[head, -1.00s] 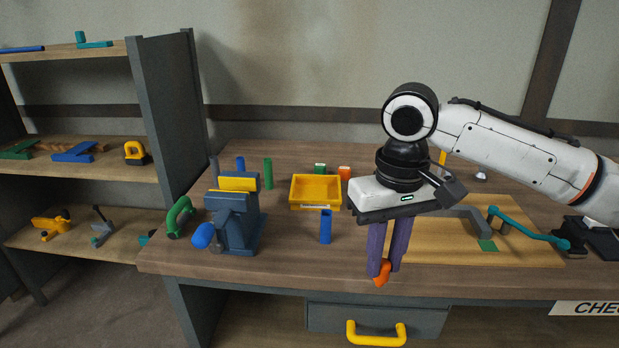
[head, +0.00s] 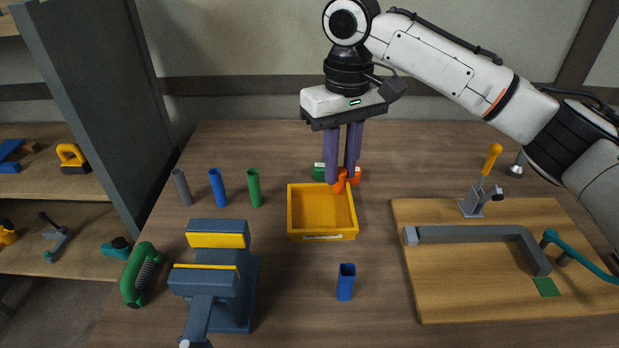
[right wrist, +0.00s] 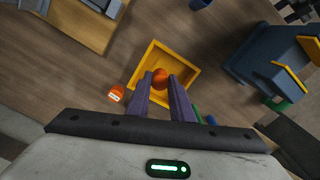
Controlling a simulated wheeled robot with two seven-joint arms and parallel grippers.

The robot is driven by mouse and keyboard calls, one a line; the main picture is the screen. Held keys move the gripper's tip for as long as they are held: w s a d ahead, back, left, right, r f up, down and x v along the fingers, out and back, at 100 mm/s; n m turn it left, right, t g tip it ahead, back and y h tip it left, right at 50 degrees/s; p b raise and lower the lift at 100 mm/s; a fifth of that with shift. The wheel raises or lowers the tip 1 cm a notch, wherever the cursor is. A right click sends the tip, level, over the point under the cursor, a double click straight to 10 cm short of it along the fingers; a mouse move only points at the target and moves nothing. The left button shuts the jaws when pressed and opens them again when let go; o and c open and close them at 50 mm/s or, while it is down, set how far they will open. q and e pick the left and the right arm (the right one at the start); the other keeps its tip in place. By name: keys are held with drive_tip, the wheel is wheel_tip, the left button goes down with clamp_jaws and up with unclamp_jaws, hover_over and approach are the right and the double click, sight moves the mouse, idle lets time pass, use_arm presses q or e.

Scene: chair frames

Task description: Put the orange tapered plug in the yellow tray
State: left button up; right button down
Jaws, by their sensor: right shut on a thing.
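The orange tapered plug (head: 340,183) is held between the purple fingertips of my right gripper (head: 342,180), which is shut on it. In the head view the plug overlaps the far rim of the yellow tray. In the right wrist view the plug (right wrist: 160,76) appears against the inside of the yellow tray (right wrist: 184,63), between the fingertips (right wrist: 161,80). The yellow tray (head: 322,236) looks empty on the table. How high the plug is above the tray is hard to tell. My left gripper is not in view.
A blue tube (head: 346,283) stands in front. A blue vise (head: 232,290) and several tubes are left. A wooden board (head: 460,290) with a grey bar lies right.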

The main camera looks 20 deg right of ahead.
sight(340, 186)
drive_tip(key=shift+w+f, duration=0.15)
drive_tip(key=shift+f, duration=0.2)
drive_tip(key=f, duration=0.5)
drive_tip(key=shift+s, duration=0.3)
wheel_tip(340, 186, down, 4)
drive_tip(key=shift+r, duration=0.15)
drive_tip(key=shift+f, duration=0.2)
drive_tip(key=c, duration=1.6)
unclamp_jaws()
drive_tip(key=shift+w, duration=0.1)
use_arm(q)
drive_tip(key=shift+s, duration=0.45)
use_arm(e)
drive_tip(key=shift+o, duration=0.2)
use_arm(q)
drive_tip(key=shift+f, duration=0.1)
